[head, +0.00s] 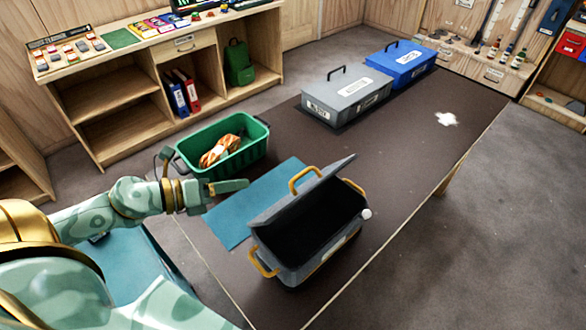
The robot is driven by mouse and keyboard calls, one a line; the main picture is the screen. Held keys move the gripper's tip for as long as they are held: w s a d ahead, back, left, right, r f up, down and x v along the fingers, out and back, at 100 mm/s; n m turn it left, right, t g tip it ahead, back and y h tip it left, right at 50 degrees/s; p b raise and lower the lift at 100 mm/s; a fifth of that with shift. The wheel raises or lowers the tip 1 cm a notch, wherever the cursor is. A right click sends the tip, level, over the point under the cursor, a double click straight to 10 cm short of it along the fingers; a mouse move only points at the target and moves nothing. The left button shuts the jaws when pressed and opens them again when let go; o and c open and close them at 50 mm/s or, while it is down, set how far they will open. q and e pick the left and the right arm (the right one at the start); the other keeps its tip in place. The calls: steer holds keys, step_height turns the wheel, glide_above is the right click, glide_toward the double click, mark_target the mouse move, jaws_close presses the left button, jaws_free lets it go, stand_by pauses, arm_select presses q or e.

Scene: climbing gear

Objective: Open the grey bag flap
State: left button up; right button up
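The grey bag (330,250) stands on the dark table, with yellow-orange handles at its ends and on its flap. Its grey flap (290,202) is raised and tilted up on the left side, and the dark inside of the bag shows. My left gripper (238,186) is left of the flap, apart from it, above the table near the green crate. Its fingers are seen from the side, so I cannot tell whether they are open or shut; nothing shows held in them. My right gripper is not in view.
A teal mat (232,224) lies left of the bag. A green crate (255,153) holding a coiled orange rope (221,150) stands behind it. A grey case (320,105) and a blue case (398,72) stand farther back. The table (420,160) is mostly clear right of the bag.

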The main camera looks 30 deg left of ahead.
arm_select(q)
steer(key=p, duration=0.2)
glide_toward(298, 175)
steer(key=w, duration=0.2)
steer(key=x, duration=0.2)
steer(key=p+x, duration=0.1)
steer(key=x, duration=0.2)
steer(key=f+x, duration=0.1)
steer(key=x, duration=0.1)
steer(key=shift+s+d+f, duration=0.1)
steer(key=shift+d, duration=0.45)
steer(key=shift+d+f, duration=0.1)
steer(key=shift+d, duration=0.1)
steer(key=shift+w, duration=0.3)
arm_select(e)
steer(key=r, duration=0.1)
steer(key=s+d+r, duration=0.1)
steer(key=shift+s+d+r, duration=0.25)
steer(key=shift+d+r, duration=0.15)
arm_select(q)
jaws_close()
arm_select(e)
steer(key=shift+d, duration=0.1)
